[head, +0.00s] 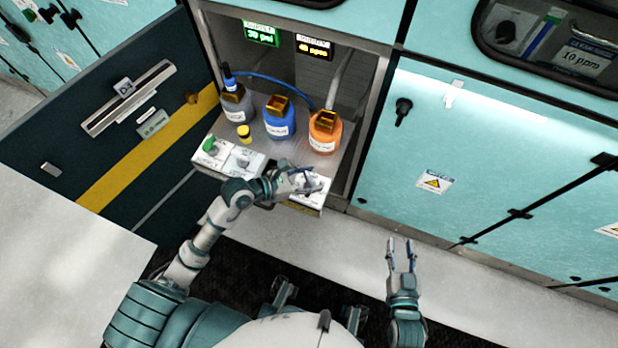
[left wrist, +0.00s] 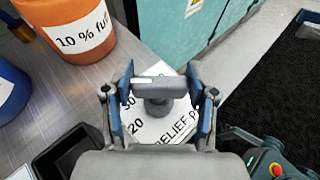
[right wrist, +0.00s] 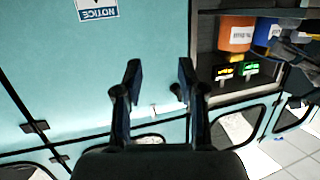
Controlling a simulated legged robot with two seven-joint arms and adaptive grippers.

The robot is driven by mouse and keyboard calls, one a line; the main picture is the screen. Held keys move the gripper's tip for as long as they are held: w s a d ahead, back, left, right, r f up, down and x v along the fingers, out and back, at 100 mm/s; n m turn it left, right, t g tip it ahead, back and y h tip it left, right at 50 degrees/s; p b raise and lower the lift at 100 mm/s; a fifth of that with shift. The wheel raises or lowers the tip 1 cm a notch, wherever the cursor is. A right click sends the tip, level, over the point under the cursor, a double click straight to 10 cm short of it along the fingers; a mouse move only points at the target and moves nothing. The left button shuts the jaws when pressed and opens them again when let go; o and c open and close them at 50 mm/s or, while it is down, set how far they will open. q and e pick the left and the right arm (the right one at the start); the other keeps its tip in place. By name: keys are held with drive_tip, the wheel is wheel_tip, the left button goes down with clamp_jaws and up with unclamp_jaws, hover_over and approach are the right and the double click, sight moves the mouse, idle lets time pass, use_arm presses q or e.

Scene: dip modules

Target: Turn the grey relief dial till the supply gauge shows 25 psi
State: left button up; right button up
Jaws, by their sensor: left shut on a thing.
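The grey relief dial (left wrist: 155,104) sits on a white plate (left wrist: 176,125) printed "RELIEF P", with marks 20 and what looks like 30. My left gripper (left wrist: 160,85) has a blue-padded finger on each side of the dial's bar and is shut on it. In the head view, my left gripper (head: 306,180) is over the right end of the shelf front and hides most of the dial. The supply gauge (head: 261,34) is a green display at the cabinet's top left; it appears to read 30 psi. My right gripper (head: 402,252) is open and empty, away from the cabinet.
An amber display (head: 314,46) reads about 40 ppm. A grey bottle (head: 237,102), a blue bottle (head: 279,122) and an orange bottle (head: 325,133) stand behind the dials. A green knob (head: 211,146) is at the shelf's left. The dark door (head: 95,150) is open leftward.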

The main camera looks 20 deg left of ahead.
use_arm(q)
drive_tip(key=p, duration=0.1)
drive_tip(key=n+t+y+p, duration=0.1)
drive_tip(key=shift+r+n+p, duration=0.25)
drive_tip(key=shift+n+p, duration=0.05)
drive_tip(key=shift+p, duration=0.1)
drive_tip(key=n+t+y+p, duration=0.1)
drive_tip(key=n+y+p, duration=0.1)
drive_tip(key=p, duration=0.2)
drive_tip(key=shift+t+y, duration=0.4)
drive_tip(key=shift+f, duration=0.25)
drive_tip(key=o, duration=1.2)
drive_tip(key=shift+n, duration=0.3)
drive_tip(key=shift+c, duration=0.2)
use_arm(e)
drive_tip(key=s+d+f+g+h, duration=0.1)
drive_tip(key=s+d+f+g, duration=0.2)
drive_tip(key=s+f+g, duration=0.3)
drive_tip(key=s+d+f+g+h, duration=0.2)
drive_tip(key=s+f+g, duration=0.3)
drive_tip(key=s, duration=0.5)
drive_tip(key=shift+s+d+f+g+h, duration=0.25)
drive_tip(key=shift+d+f+g+h, duration=0.1)
drive_tip(key=shift+d+g, duration=0.45)
use_arm(q)
drive_tip(key=shift+s, duration=0.1)
use_arm(e)
drive_tip(key=shift+a, duration=0.15)
